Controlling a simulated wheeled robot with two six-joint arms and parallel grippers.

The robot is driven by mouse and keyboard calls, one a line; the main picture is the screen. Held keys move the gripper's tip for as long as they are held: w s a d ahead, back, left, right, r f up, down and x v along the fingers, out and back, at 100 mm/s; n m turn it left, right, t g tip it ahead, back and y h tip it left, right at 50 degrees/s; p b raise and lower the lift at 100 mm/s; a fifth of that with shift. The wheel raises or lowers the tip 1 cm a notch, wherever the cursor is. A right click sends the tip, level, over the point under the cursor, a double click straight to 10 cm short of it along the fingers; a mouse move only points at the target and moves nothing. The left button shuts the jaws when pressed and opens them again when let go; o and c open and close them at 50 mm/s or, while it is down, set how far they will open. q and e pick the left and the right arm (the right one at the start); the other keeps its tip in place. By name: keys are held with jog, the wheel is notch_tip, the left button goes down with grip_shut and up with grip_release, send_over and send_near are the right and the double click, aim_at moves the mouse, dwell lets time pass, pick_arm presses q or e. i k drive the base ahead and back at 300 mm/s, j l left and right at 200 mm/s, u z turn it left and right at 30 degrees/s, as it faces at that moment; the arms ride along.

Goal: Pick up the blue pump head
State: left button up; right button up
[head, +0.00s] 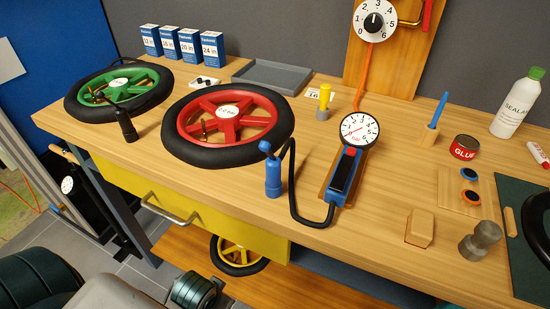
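The blue pump head (273,178) stands upright on the wooden workbench, close to its front edge, just in front of the red wheel. Its small blue tip points up, and a black hose (293,190) joins it to the blue and black hand inflator (343,175) on its right. The inflator lies in a wooden holder and carries a round white gauge (360,130). Neither of my grippers can be seen in the head view. Nothing is touching the blue pump head apart from its hose.
The red wheel (187,128) and green wheel (138,92) lie behind and left. A black pump head (126,125) stands by the green wheel. A wooden block (419,229) and grey metal piece (480,241) are at right.

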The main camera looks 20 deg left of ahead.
aim_at(273, 168)
jog(key=j+u, duration=0.15)
jog(key=u, duration=0.25)
jog(key=j+u, duration=0.2)
jog(key=u, duration=0.15)
jog(key=j+u, duration=0.15)
jog(key=u, duration=0.25)
jog(key=j+u, duration=0.2)
jog(key=u, duration=0.15)
